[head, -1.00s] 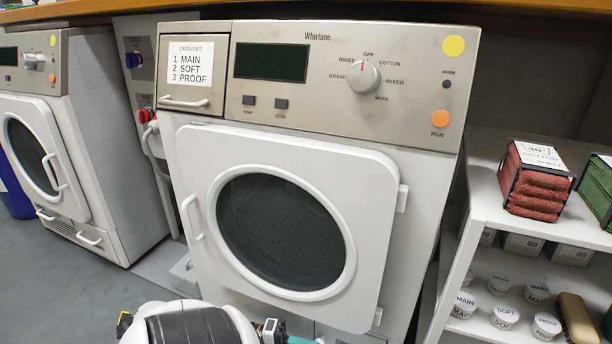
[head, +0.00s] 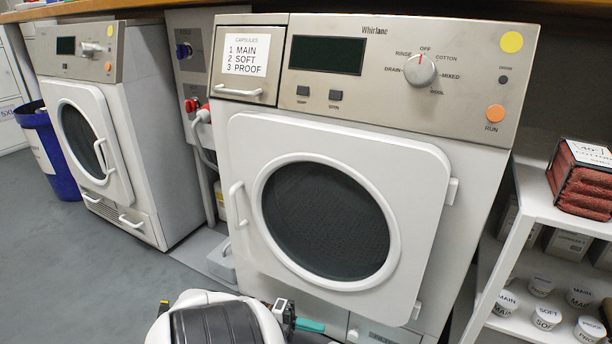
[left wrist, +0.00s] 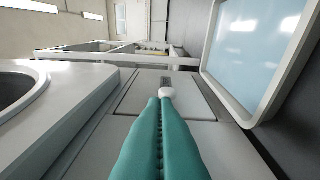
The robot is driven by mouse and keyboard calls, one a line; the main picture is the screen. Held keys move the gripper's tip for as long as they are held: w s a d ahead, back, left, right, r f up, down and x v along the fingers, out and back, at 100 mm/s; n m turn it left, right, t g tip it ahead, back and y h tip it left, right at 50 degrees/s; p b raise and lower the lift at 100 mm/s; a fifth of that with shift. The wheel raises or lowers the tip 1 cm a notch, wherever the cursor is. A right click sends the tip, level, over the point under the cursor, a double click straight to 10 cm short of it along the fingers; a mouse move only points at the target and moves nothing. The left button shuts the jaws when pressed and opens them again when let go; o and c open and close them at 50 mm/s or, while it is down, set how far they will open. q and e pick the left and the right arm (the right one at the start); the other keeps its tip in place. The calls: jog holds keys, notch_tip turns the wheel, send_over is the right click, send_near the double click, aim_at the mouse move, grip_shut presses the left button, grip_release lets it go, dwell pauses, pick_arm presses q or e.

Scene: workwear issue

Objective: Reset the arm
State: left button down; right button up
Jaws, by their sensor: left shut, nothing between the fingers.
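My left gripper (head: 311,325) shows at the bottom of the head view as a teal finger tip in front of the lower part of the washing machine (head: 482,190). In the left wrist view its two long teal fingers (left wrist: 160,102) lie together, shut and empty. A small white rounded piece (left wrist: 167,93) shows just beyond the fingertips; I cannot tell whether they touch it. My right gripper is not in view.
The washer's round-windowed door (head: 400,160) and capsule drawer (head: 245,95) look shut. A shelf (head: 540,205) with folded red cloth (head: 582,190) and labelled tubs (head: 547,317) stands right. A second machine (head: 165,150) and blue bin (head: 62,170) stand left, with clear floor (head: 60,270) in front.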

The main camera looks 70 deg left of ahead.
pick_arm(q)
jog(key=shift+s+a+b, duration=0.2)
jog(key=shift+a+b, duration=0.05)
jog(key=shift+a, duration=0.35)
jog(key=shift+s+a+b, duration=0.2)
jog(key=shift+a, duration=0.4)
